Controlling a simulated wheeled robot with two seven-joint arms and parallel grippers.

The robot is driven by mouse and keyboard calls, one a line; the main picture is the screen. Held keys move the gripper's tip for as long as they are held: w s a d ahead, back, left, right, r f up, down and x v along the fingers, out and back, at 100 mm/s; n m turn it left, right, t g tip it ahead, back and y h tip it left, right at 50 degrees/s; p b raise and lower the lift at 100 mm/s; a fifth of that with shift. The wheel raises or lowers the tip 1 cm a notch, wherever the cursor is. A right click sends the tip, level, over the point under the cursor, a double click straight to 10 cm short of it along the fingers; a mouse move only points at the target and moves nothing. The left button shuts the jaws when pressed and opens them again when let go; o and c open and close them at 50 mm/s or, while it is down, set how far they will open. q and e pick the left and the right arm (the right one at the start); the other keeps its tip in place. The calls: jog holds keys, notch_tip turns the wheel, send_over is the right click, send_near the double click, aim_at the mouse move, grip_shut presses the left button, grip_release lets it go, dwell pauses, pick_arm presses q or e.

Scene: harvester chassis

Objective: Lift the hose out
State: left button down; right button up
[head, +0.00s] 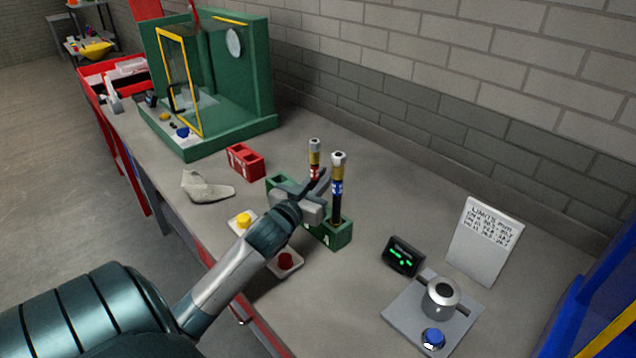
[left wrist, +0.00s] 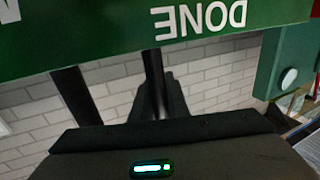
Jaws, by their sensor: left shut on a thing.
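Two dark upright hoses with metal ends stand at the green block (head: 338,236) on the bench. One has a red band (head: 314,160); the other has a blue band (head: 337,188) and its lower end sits in the block's right part. My left gripper (head: 316,184) is shut on the red-banded hose, just left of the blue-banded one. The gripper hides that hose's lower end, so I cannot tell whether it is clear of the block. The left wrist view shows dark bars and the green block's face (left wrist: 120,35) with upside-down "DONE". My right gripper is not in view.
A red block (head: 245,161) and a grey shoe-shaped piece (head: 207,189) lie behind left. Yellow (head: 243,221) and red (head: 286,260) buttons flank my arm. A green machine (head: 210,80) stands at the back. A display (head: 403,256), fixture plate (head: 400,305) and limits card (head: 485,240) are right.

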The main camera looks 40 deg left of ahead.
aim_at(315, 144)
pick_arm(q)
jog(key=shift+r, duration=0.15)
